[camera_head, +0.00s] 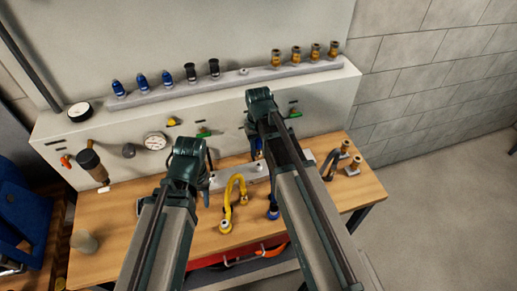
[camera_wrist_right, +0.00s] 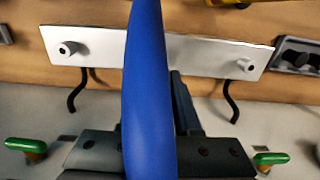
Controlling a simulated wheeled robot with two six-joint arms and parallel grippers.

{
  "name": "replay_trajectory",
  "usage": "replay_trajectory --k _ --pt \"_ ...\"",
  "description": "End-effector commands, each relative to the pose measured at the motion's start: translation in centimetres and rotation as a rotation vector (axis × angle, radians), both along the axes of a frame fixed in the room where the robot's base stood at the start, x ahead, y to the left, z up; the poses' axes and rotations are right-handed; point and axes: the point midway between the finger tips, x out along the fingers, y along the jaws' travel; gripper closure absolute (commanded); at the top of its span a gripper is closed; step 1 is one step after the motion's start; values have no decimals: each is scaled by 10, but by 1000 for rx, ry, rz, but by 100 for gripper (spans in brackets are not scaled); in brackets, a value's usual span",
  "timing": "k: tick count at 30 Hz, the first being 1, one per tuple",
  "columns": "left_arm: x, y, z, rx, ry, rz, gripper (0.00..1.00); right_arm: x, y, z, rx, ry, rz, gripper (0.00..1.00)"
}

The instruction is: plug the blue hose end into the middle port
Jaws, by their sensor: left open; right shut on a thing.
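The blue hose (camera_wrist_right: 148,90) runs up through the middle of the right wrist view, in front of my right gripper (camera_wrist_right: 160,145). My right gripper is shut on it; its jaws are partly hidden by the hose. In the head view a blue end piece (camera_head: 259,152) shows beside my right arm, and another blue piece (camera_head: 273,212) sits lower down. The metal port plate (camera_wrist_right: 205,55) has a left port (camera_wrist_right: 68,48) and a right port (camera_wrist_right: 246,65) in view; its middle is hidden behind the hose. My left gripper (camera_head: 206,182) is open over the wooden table.
A yellow hose (camera_head: 229,195) arches by the plate, and a dark hose (camera_head: 329,162) stands right of my right arm. Green handles (camera_wrist_right: 26,146) are on the panel. Brass fittings (camera_head: 354,163) stand at the table's right.

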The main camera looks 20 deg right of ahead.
Motion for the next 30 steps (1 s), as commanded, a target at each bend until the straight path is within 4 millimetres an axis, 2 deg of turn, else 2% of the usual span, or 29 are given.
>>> replay_trajectory --k 1,13,30 --pt "0 0 -8 0 0 0 50 0 0 -9 0 0 0 100" --pt "0 0 -42 0 0 2 50 0 0 -42 0 0 0 100" --pt "0 0 -44 0 0 2 50 0 0 -44 0 0 0 100"
